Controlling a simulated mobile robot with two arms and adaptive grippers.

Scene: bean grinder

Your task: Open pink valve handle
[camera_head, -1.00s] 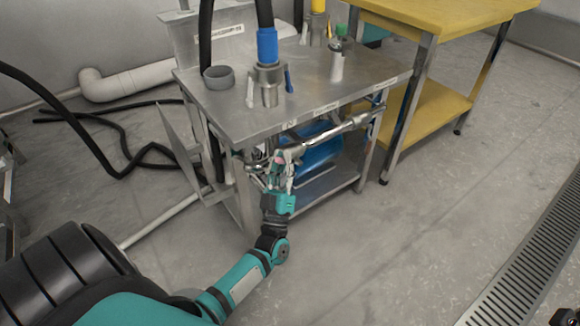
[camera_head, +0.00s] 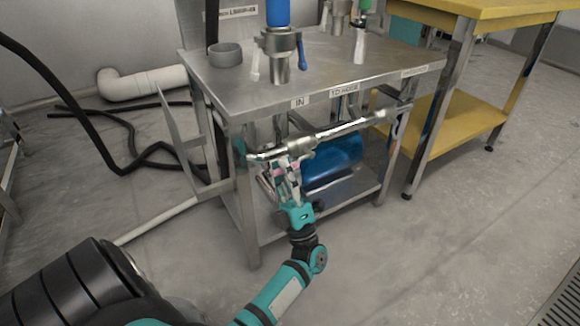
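The pink valve handle (camera_head: 279,170) shows only as a small pink patch under the metal pipe (camera_head: 325,137) along the front of the steel table. My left gripper (camera_head: 285,174) reaches up from below, right at the pink patch, and hides most of the handle. Its fingers overlap the handle and the pipe fittings. The fingers are too small to tell whether they are open or shut on it. My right gripper is not in view.
The steel table (camera_head: 230,93) carries hose fittings with white and blue levers and a grey ring (camera_head: 226,55). A blue tank (camera_head: 335,162) is under it. A yellow table (camera_head: 455,12) stands at the right. Black hoses (camera_head: 140,155) lie at the left. The right floor is clear.

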